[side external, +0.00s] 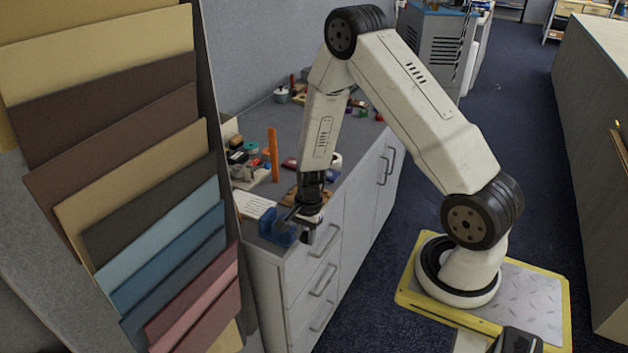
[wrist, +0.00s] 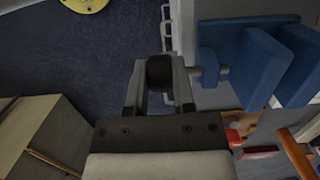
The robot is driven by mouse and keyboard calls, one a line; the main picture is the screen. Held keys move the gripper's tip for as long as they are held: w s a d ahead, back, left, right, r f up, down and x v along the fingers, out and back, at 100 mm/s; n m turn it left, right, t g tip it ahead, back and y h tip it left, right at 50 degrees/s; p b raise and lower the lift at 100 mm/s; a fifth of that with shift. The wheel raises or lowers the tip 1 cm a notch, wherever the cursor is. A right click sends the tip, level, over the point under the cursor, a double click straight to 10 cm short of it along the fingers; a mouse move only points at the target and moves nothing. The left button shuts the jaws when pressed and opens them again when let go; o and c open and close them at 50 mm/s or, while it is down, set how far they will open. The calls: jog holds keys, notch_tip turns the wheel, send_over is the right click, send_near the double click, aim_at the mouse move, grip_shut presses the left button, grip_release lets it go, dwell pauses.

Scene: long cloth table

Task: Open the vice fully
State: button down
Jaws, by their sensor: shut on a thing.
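The blue vice (side external: 275,230) sits at the near corner of the grey bench top, partly hidden behind my gripper (side external: 306,222) in the side view. In the wrist view, the vice (wrist: 262,72) shows as several blue plates at upper right. A short grey screw (wrist: 209,74) runs left from it to a dark round handle knob (wrist: 159,71). My gripper (wrist: 160,66) is shut on this knob, one finger on each side. The gap between the vice jaws is seen at a slant, and its width is hard to judge.
An orange upright post (side external: 273,155) and small cluttered items stand on the bench behind the vice. A white card (side external: 254,206) lies left of it. A tall rack of coloured sample boards (side external: 130,170) stands close on the left. Open floor (side external: 375,270) lies right of the drawers.

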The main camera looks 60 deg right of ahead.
dwell(0.4)
jog(key=c, duration=0.7)
grip_release()
jog(key=shift+c, duration=0.2)
jog(key=shift+r, duration=0.1)
jog(key=shift+d+r, duration=0.25)
jog(key=shift+r, duration=1.65)
jog(key=shift+d+r, duration=0.2)
jog(key=shift+r, duration=1.7)
